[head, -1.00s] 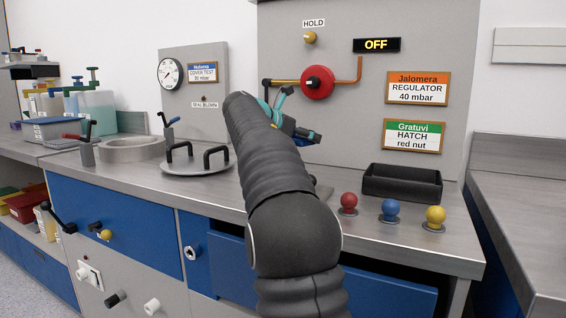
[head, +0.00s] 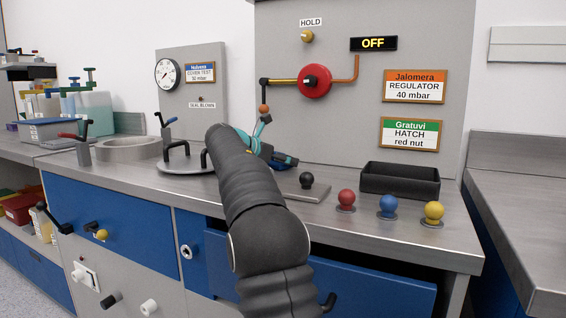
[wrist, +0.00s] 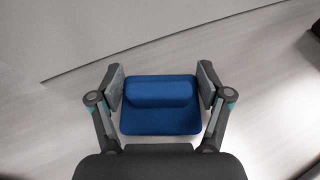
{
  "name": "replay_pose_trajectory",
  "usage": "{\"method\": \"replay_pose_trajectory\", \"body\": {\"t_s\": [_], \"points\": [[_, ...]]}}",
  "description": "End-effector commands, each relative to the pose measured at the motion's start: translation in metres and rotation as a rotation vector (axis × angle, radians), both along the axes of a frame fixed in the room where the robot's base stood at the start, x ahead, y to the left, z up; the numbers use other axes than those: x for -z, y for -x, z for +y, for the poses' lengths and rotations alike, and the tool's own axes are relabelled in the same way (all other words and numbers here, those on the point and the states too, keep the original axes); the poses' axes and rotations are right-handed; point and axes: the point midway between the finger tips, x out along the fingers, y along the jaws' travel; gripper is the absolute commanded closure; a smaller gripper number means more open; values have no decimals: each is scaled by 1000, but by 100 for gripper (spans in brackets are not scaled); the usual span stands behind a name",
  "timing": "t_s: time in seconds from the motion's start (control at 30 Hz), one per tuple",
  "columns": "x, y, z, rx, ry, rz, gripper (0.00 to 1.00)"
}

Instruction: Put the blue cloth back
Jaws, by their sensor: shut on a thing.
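The blue cloth (wrist: 160,121) is a folded pad with a raised roll along its far side, in the middle of the wrist view. My gripper (wrist: 160,86) is shut on it, with one finger at each side of the roll. Grey worktop shows around the cloth; I cannot tell whether it touches the surface. In the head view my arm reaches over the worktop (head: 330,230) toward the panel, and the cloth (head: 284,160) shows only as a small dark blue patch beside the gripper, mostly hidden.
A round lid with two black handles (head: 186,166) lies left of my arm. To the right are a plate with a black knob (head: 307,181), red, blue and yellow knobs (head: 388,206) and an empty black tray (head: 400,180). A blue drawer (head: 370,293) below stands partly out.

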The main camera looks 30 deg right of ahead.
Motion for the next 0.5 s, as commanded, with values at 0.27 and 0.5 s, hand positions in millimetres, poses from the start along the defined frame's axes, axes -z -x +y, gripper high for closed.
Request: {"method": "replay_pose_trajectory", "body": {"t_s": [0.27,0.5], "points": [[2,0,0,0,0,0,18],[2,0,0,0,0,0,0]]}}
